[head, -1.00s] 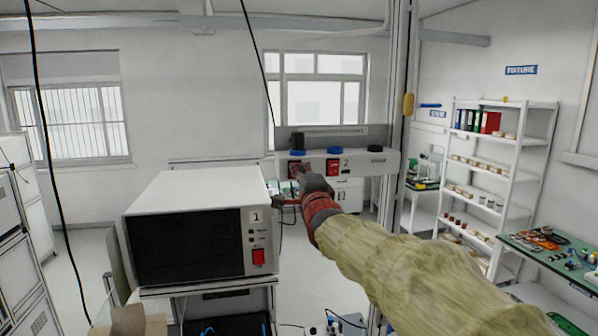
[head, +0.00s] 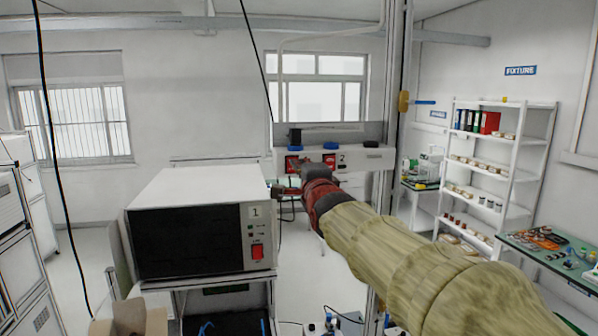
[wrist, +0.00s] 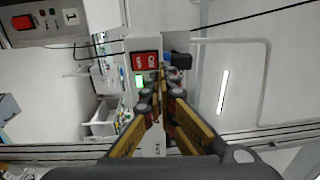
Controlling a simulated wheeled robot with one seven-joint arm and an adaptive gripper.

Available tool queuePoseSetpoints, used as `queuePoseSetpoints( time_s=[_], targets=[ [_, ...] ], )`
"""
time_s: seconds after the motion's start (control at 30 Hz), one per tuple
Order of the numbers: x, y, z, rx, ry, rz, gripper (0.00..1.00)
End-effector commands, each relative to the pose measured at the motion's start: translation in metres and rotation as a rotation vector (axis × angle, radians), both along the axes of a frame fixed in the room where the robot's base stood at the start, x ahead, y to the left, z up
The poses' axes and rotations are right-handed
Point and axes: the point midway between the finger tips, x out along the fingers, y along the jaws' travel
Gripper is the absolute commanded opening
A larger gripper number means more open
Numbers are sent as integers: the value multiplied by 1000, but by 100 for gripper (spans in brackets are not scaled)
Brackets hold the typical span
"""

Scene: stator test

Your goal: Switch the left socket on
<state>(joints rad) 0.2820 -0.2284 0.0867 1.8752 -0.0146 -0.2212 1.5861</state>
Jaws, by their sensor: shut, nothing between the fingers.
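The white socket panel (head: 375,158) marked 2 stands beyond the white instrument in the head view. Its left red socket (head: 292,164) and right red socket (head: 329,160) sit side by side. My gripper (head: 278,190) is shut and empty, pointing left below the left socket in the picture. In the wrist view the panel is turned sideways, and a red double rocker (wrist: 145,60) shows just beyond my fingertips (wrist: 160,88). A small green light (wrist: 139,82) glows beside it. My fingers partly cover the panel; I cannot tell whether they touch it or the rocker's position.
The white instrument (head: 200,187) marked 1, with its own red switch (head: 257,251), stands close left of my gripper. A vertical post (head: 396,100) rises to the right of the panel. A white shelf (head: 490,150) and a green-topped bench (head: 540,255) stand at right.

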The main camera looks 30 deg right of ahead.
Motion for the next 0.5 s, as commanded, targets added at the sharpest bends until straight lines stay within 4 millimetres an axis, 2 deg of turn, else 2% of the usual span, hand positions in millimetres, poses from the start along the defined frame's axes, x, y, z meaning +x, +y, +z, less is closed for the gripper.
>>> queuePoseSetpoints(
  time_s=[0.2,0.3,0.5],
  targets=[
    [-38,11,6,-1,-4,0,0],
    [-49,14,9,-2,-4,0,0],
    [-60,17,10,-1,-2,0,0]
  ],
)
